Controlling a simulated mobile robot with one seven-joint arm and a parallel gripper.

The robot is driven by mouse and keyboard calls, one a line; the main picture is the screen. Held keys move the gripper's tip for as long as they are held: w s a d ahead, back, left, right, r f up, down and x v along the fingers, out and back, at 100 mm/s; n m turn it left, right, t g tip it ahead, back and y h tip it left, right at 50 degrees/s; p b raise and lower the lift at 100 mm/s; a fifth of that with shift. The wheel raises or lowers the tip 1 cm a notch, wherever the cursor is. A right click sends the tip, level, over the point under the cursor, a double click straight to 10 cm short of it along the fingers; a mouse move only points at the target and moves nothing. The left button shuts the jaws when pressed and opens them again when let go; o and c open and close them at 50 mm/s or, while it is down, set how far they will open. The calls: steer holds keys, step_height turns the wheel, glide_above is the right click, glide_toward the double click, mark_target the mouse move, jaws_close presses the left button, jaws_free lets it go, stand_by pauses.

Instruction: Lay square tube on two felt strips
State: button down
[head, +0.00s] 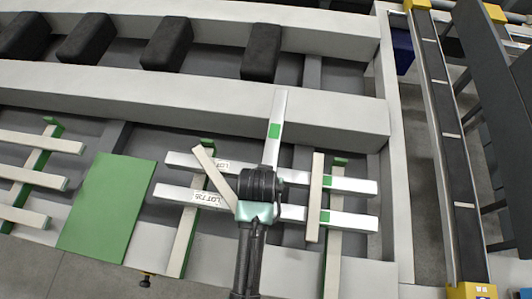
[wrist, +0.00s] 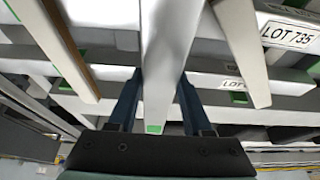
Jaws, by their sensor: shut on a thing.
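My gripper (head: 258,190) is shut on a silver square tube (head: 279,105) with a green band. The tube points away from me, across two silver tubes lying side by side below. In the wrist view my gripper (wrist: 160,85) has a finger on each side of the held tube (wrist: 170,45). Two cream strips, seemingly the felt strips, lie across the lower tubes. The left strip (head: 215,172) is skewed, the right strip (head: 315,197) nearly straight. They also show in the wrist view, one at left (wrist: 62,50), one at right (wrist: 240,50). My wrist hides the tube's near end.
The lower tubes (head: 355,186) rest on cream bearers with green end posts (head: 340,162). A green sheet (head: 108,205) lies left of them. A pale beam (head: 170,98) runs behind, with dark blocks (head: 167,43) beyond. A yellow-ended rail (head: 442,130) stands at right.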

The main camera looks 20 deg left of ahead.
steer(key=shift+w+r, duration=0.1)
steer(key=shift+c, duration=2)
jaws_free()
steer(key=shift+o, duration=0.8)
steer(key=shift+s, duration=0.2)
steer(key=v, duration=1.2)
steer(key=shift+s+r, duration=0.15)
steer(key=shift+r, duration=0.25)
steer(key=shift+d, duration=0.1)
